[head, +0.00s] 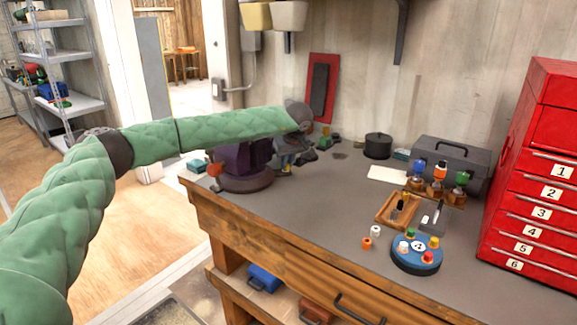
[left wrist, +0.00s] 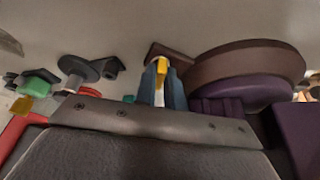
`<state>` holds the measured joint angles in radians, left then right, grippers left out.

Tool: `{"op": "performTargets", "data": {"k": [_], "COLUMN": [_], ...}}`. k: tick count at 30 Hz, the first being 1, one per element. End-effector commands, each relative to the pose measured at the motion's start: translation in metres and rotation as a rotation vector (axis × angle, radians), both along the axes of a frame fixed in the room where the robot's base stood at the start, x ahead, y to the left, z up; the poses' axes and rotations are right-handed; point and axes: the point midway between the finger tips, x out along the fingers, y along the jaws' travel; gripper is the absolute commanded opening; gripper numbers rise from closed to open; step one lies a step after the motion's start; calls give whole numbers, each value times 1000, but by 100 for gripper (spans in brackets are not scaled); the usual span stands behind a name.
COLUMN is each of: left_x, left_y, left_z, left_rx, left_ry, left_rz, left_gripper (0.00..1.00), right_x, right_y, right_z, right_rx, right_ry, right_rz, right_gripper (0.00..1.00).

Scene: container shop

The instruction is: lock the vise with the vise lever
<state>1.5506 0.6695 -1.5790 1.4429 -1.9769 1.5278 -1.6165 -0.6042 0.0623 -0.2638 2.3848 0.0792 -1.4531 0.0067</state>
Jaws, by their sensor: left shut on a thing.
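The purple vise (head: 238,158) stands on its round dark base (head: 240,181) at the left corner of the workbench. In the left wrist view its purple body (left wrist: 295,135) and brown base (left wrist: 245,62) fill the right side. My left gripper (head: 286,166) is low at the right side of the vise, beside its front. In the left wrist view its blue-grey fingers (left wrist: 162,88) are close together with a yellow part between them. The gripper is shut on what appears to be the vise lever, which is mostly hidden by fingers and wrist. My right gripper is not in view.
The workbench (head: 330,205) has free room right of the vise. Further right are a wooden tray (head: 383,212), a round blue holder (head: 405,268), a black toolbox (head: 460,150) and a red drawer cabinet (head: 535,190). A black canister (head: 378,146) stands near the wall.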

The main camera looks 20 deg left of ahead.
Motion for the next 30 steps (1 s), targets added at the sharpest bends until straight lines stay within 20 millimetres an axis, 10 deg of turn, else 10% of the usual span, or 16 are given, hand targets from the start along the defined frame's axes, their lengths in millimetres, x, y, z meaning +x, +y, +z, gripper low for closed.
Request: {"op": "performTargets", "data": {"k": [30], "left_x": [-2], "left_y": [6], "left_z": [3], "left_rx": [-1], "left_ry": [-5], "left_rz": [-414], "left_gripper": [0], "right_x": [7], "right_y": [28], "right_z": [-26], "right_rx": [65], "right_ry": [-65], "right_rz": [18], "right_gripper": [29]}}
